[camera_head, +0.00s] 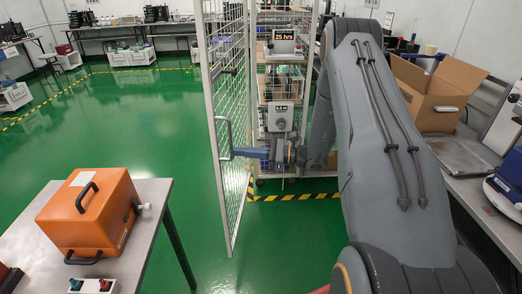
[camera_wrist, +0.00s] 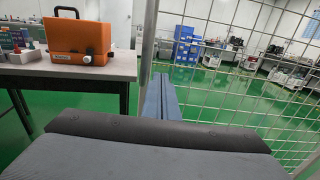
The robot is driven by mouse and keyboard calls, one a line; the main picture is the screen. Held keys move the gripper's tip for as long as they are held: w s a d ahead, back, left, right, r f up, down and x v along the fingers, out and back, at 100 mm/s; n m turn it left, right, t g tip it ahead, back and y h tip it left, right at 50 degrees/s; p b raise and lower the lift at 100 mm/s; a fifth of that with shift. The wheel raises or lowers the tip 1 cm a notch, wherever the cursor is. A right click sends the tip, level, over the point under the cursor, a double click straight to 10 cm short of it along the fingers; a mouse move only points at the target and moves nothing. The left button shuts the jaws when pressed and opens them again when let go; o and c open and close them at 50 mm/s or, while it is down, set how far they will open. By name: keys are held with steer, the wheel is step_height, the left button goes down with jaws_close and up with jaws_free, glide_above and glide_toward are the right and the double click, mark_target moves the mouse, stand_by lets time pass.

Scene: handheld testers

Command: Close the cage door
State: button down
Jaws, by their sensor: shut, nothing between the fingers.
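The cage door (camera_head: 238,181) is a white-framed mesh panel standing open, its near edge toward me in the head view. Its curved grey handle (camera_head: 229,137) is on the left side of the frame. The mesh (camera_wrist: 240,72) fills the right of the wrist view, with a frame post (camera_wrist: 148,38) left of centre. My gripper (camera_head: 237,152) has shut blue fingers and is empty. It points left from the door's right side, tips close to the near frame post. In the wrist view the fingers (camera_wrist: 161,80) point at the post and mesh; contact cannot be told.
The cage's shelves (camera_head: 282,80) hold testers behind the gripper. An orange case (camera_head: 92,215) sits on a table (camera_head: 150,205) at the lower left. A cardboard box (camera_head: 440,95) stands on the right bench. Green floor is clear left of the door.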

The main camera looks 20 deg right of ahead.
steer(key=shift+p+x, duration=0.6)
steer(key=shift+x, duration=1.7)
